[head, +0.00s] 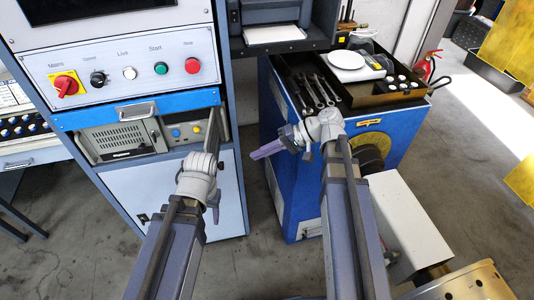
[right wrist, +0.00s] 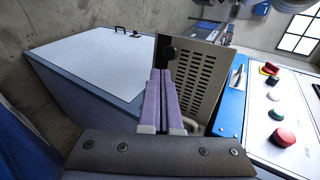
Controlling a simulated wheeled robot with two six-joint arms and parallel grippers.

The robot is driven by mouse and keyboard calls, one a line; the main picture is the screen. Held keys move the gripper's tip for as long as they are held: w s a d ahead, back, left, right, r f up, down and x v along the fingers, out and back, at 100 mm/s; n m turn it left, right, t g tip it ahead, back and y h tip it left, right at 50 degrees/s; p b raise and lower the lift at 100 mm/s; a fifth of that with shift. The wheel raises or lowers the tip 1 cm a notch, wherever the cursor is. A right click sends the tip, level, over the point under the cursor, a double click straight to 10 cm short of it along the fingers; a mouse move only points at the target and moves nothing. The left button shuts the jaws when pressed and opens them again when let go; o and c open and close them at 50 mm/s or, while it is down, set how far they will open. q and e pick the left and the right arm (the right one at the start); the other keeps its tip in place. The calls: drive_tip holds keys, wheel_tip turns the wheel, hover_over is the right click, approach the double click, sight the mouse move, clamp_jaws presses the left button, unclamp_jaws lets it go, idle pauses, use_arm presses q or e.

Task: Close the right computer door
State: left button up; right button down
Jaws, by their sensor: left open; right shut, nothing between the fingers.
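The computer (head: 118,140) sits in the cabinet below a blue strip, with a beige vented front on its left part. The right computer door (head: 211,128) stands open, seen nearly edge-on, beside a bay with a yellow and a blue button. My right gripper (head: 256,155) is shut and empty, apart from the door to its right. In the right wrist view its fingers (right wrist: 161,75) are together and overlap the vented panel. My left gripper (head: 215,208) is open below the computer; its fingers are mostly hidden by its wrist.
The control panel (head: 125,70) with several knobs and buttons is above the computer. A white lower cabinet door (head: 165,200) is below it. A blue workbench (head: 300,195) with wrenches and a scale stands to the right, with a narrow floor gap between.

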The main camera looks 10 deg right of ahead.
use_arm(q)
drive_tip(key=shift+f+b, duration=0.75)
drive_tip(key=shift+f, duration=0.45)
use_arm(e)
drive_tip(key=a+r+x, duration=0.1)
drive_tip(key=x, duration=0.7)
drive_tip(key=shift+r, duration=0.3)
drive_tip(key=shift+w+a, duration=0.1)
drive_tip(key=shift+w, duration=0.1)
